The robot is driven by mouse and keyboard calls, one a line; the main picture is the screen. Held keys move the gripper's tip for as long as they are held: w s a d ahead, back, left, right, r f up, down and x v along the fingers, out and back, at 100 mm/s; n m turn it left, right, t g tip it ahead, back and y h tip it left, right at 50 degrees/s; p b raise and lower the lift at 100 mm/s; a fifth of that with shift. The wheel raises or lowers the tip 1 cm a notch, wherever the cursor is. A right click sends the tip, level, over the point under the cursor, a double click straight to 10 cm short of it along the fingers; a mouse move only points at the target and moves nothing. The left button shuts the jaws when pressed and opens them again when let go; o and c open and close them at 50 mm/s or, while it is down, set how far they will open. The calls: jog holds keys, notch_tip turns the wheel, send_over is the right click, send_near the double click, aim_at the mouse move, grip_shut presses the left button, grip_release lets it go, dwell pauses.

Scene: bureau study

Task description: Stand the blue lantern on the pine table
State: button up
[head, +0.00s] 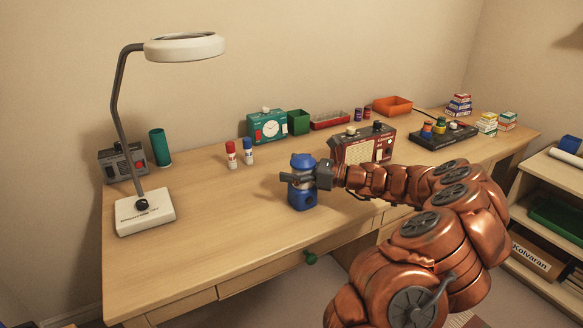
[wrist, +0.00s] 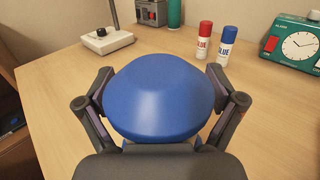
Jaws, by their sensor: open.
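The blue lantern (head: 302,194) stands upright on the pine table (head: 222,232), near its front edge. In the wrist view its blue top (wrist: 160,92) fills the middle. My gripper (head: 300,178) is at the lantern's upper part, reaching in from the right. In the wrist view the open fingers (wrist: 160,108) lie on either side of the lantern. I cannot tell whether either finger touches it. The lantern's lower body is hidden in the wrist view.
A white lamp (head: 146,212) stands at the left. Red and blue glue sticks (head: 231,155) stand behind the lantern, with a green clock (head: 268,127) beyond. A red radio (head: 362,146) stands behind my arm. The front left of the table is clear.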

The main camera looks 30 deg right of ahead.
jog(key=shift+r, duration=0.1)
jog(key=shift+s+d, duration=0.2)
jog(key=v, duration=1.1)
jog(key=shift+s+p, duration=0.2)
jog(key=shift+p, duration=0.2)
jog(key=shift+d, duration=0.15)
